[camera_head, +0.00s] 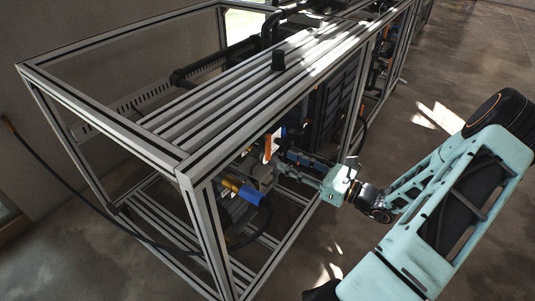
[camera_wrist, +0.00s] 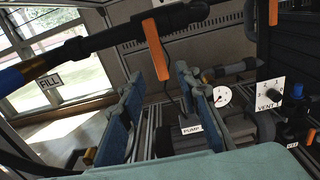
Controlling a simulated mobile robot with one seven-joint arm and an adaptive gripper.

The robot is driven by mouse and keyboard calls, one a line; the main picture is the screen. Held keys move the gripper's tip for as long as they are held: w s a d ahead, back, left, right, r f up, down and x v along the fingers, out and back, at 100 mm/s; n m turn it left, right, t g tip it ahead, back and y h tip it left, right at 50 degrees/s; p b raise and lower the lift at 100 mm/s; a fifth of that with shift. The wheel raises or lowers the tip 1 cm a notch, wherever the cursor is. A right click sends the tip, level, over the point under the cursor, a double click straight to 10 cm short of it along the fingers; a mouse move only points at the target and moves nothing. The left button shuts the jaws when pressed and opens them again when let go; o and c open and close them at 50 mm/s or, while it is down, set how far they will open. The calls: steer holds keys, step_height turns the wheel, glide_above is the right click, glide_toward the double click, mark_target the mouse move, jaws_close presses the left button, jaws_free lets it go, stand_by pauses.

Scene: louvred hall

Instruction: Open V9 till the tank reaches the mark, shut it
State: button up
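My gripper (camera_head: 281,158) reaches into the near end of an aluminium-framed machine. In the wrist view its two blue fingers (camera_wrist: 158,73) stand apart with a clear gap. An orange lever (camera_wrist: 154,48) hangs from a black pipe (camera_wrist: 130,32). Its lower end appears between the fingertips; I cannot tell how close it is, and no grip shows. In the head view an orange lever (camera_head: 267,148) shows just left of the fingers. A second orange lever (camera_wrist: 273,12) is at the upper right of the wrist view. No V9 label is readable. I cannot make out the tank or its mark.
The wrist view shows a FILL tag (camera_wrist: 50,81), a PUMP tag (camera_wrist: 192,129), a gauge (camera_wrist: 222,96) and a VENT dial plate (camera_wrist: 269,96). Frame posts (camera_head: 207,235) and a blue-ended fitting (camera_head: 245,192) stand near my gripper. A black hose (camera_head: 75,187) trails left. Floor at right is open.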

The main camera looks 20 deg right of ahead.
mark_target(270, 153)
steer(key=b+x, duration=0.1)
steer(key=x, duration=0.5)
steer(key=shift+a+f+b, duration=0.1)
steer(key=shift+f+b, duration=0.05)
steer(key=shift+b, duration=0.25)
steer(key=shift+p+x, duration=0.3)
steer(key=shift+x, duration=0.55)
jaws_close()
